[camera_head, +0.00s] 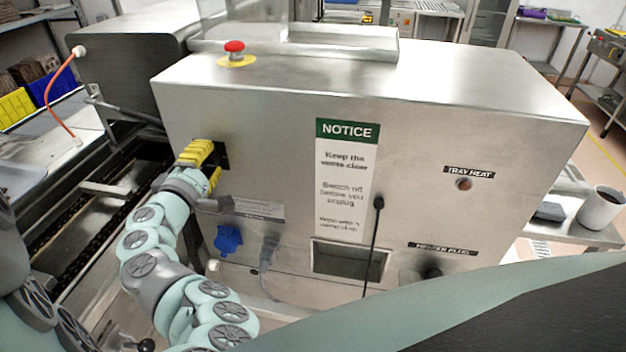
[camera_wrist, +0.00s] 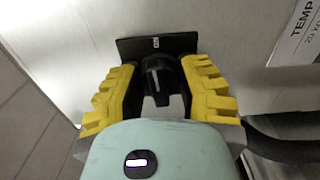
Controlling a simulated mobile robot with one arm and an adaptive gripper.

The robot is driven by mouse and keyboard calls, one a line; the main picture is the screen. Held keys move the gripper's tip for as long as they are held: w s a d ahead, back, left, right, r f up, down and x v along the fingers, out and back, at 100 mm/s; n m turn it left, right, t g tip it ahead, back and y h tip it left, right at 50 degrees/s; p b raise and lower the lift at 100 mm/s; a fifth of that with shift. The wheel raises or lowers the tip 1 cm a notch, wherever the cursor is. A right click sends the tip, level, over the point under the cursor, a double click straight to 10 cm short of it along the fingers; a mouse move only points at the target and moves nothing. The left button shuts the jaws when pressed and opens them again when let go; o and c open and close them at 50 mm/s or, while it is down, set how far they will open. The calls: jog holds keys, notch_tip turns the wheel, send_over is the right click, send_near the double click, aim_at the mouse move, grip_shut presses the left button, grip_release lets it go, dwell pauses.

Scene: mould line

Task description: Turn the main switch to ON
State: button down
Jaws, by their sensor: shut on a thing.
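The main switch is a black rotary knob (camera_wrist: 160,76) on a black plate (camera_wrist: 185,42), set in the steel front of the machine. In the head view its plate (camera_head: 222,155) shows at the left of the panel, mostly hidden behind my gripper (camera_head: 207,162). In the wrist view my gripper (camera_wrist: 161,88) has its yellow fingers on both sides of the knob, shut on it. The knob's exact setting is hard to tell.
A red emergency button (camera_head: 235,50) sits on top of the machine (camera_head: 420,110). Below the switch are a blue socket cover (camera_head: 228,240) and a grey plug with a cable (camera_head: 269,250). A black cable (camera_head: 375,240) hangs beside the notice sign (camera_head: 345,180). A mug (camera_head: 601,208) stands at the right.

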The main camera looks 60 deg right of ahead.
jog(key=shift+s+d+f+m+b, duration=0.1)
jog(key=shift+f+m+b, duration=0.05)
jog(key=shift+m+b, duration=0.3)
jog(key=c, duration=0.5)
grip_release()
jog(key=v, duration=1.2)
